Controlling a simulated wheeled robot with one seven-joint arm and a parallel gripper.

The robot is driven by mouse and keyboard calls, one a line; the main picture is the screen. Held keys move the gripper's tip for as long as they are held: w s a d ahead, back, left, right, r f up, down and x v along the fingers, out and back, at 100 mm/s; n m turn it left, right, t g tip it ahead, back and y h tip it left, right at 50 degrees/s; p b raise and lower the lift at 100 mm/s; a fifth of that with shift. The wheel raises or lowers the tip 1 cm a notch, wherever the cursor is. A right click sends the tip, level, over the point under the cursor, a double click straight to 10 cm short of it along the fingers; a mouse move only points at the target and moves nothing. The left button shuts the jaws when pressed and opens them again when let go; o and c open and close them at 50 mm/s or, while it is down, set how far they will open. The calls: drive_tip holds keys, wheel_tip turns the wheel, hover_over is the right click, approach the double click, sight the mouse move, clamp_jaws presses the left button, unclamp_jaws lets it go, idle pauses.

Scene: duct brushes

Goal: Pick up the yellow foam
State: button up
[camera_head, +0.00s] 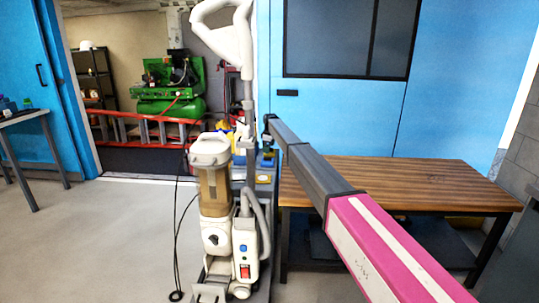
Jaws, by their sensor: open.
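I cannot make out the yellow foam for certain. A small yellow patch (264,179) shows on a grey-blue surface just right of the white upright machine, near the middle of the view. Another bit of yellow (223,126) shows behind the machine's top. Both are too small to tell what they are.
The white upright machine (215,205) stands at centre, with a dark cable on the floor. A wooden-topped table (420,178) stands right, against blue panels. A green compressor (170,90) stands behind a red rail. The left floor is clear.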

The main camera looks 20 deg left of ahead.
wheel_tip(320, 180, down, 2)
drive_tip(key=shift+w+a, duration=0.15)
drive_tip(key=c, duration=1)
drive_tip(key=shift+r, duration=0.4)
drive_tip(key=shift+c, duration=1.1)
wheel_tip(320, 180, up, 14)
drive_tip(key=shift+r, duration=0.1)
